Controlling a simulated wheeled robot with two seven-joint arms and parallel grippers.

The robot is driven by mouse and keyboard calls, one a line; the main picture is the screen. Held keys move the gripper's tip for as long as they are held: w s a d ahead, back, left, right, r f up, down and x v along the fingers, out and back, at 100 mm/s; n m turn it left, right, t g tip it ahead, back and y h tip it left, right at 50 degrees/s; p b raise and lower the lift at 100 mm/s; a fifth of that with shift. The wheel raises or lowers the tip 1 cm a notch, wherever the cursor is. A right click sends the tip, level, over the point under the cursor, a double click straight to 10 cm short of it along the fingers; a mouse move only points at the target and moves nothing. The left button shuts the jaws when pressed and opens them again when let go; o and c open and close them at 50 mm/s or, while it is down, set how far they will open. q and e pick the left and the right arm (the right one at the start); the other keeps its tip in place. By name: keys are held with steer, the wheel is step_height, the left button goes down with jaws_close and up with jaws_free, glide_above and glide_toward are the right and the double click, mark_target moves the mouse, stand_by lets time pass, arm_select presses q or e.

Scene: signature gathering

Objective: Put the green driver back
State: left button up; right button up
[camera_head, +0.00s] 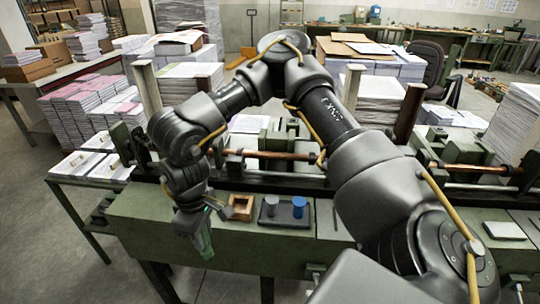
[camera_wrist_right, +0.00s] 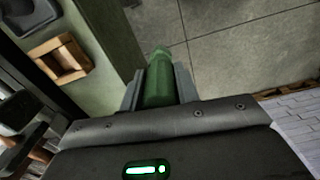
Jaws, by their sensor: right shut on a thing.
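My right gripper (camera_head: 200,232) hangs beyond the front edge of the green bench (camera_head: 140,218), left of the wooden box. It is shut on the green driver (camera_head: 204,246), which points downward. In the right wrist view the green driver (camera_wrist_right: 158,75) sits between the two fingers, with the grey floor behind it. A small open wooden box (camera_head: 241,207) stands on the bench, just right of the gripper. It also shows in the right wrist view (camera_wrist_right: 65,45), and its inside looks empty. My left gripper is not in view.
A dark tray (camera_head: 287,221) holding a grey cylinder (camera_head: 271,205) and a blue cylinder (camera_head: 299,206) lies right of the box. Green machinery with a copper-coloured bar (camera_head: 270,154) runs behind. Paper stacks (camera_head: 92,105) stand at the left. Floor is free in front left.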

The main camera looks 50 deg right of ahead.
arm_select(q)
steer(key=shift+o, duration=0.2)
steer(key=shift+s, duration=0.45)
arm_select(e)
steer(key=shift+d+r+n, duration=0.1)
steer(key=shift+r+n, duration=0.05)
steer(key=shift+n, duration=0.25)
steer(key=shift+d+r+n, duration=0.15)
steer(key=shift+r+n, duration=0.1)
steer(key=shift+n, duration=0.55)
steer(key=s+d+r+m, duration=0.3)
steer(key=d+r+m, duration=0.15)
steer(key=m, duration=1.15)
steer(key=s+d+r+m, duration=0.2)
steer(key=d+r+m, duration=0.3)
steer(key=m, duration=1.2)
steer(key=w+d+f+p, duration=0.1)
steer(key=w+d+f, duration=0.1)
steer(key=w+f, duration=0.1)
steer(key=w+d+f+p, duration=0.1)
steer(key=w+d+f, duration=0.1)
steer(key=w+f, duration=0.2)
steer(key=w+d+f+p, duration=0.1)
steer(key=w+d+f, duration=0.2)
steer(key=w+f, duration=0.1)
steer(key=shift+w+f, duration=0.25)
steer(key=shift+f, duration=0.25)
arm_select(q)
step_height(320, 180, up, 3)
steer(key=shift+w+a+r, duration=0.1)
